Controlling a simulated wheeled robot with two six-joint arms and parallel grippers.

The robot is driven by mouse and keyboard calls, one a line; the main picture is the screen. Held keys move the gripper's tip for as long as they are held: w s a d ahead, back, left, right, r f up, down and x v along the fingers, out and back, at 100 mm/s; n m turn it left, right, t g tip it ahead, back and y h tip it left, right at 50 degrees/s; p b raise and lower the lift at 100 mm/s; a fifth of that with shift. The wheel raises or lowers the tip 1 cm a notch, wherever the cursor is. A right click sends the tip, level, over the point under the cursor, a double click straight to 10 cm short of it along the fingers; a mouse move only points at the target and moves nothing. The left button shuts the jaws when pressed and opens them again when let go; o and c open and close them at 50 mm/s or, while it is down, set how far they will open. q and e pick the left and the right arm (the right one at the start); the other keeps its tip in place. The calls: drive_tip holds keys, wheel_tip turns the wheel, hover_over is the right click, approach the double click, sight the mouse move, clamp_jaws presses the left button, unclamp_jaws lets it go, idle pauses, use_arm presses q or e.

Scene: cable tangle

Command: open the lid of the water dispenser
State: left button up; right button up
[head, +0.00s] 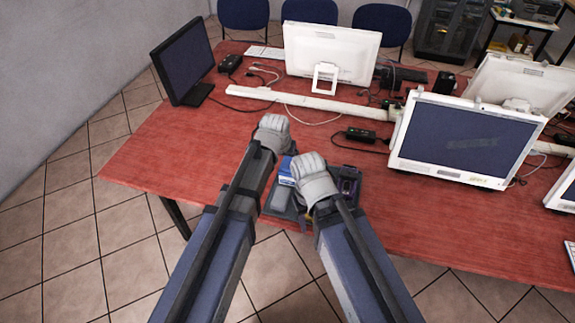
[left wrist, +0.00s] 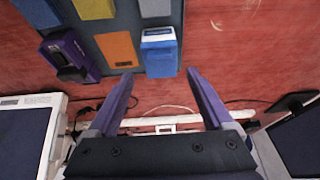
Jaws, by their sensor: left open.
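A dark board (left wrist: 126,23) lies on the red table, carrying several small blocks. A blue block with a white end (left wrist: 160,52) sits at its edge; I cannot tell whether it is the water dispenser. It also shows in the head view (head: 286,171), between my arms. My left gripper (left wrist: 160,74) is open and empty, its purple fingertips at either side of the block's near end, apparently not touching it. In the head view the left gripper (head: 272,134) is beyond the board. My right gripper (head: 312,178) is over the board; its fingers are hidden.
A purple and black device (left wrist: 70,57) and an orange block (left wrist: 117,49) are beside the blue block. A black monitor (head: 184,64) stands at left, white monitors (head: 465,140) at right and back. The table's left part (head: 175,150) is clear.

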sight(288, 169)
use_arm(q)
drive_tip(key=shift+b+x, duration=3.65)
drive_tip(key=shift+x, duration=0.25)
drive_tip(key=shift+s, duration=0.1)
clamp_jaws()
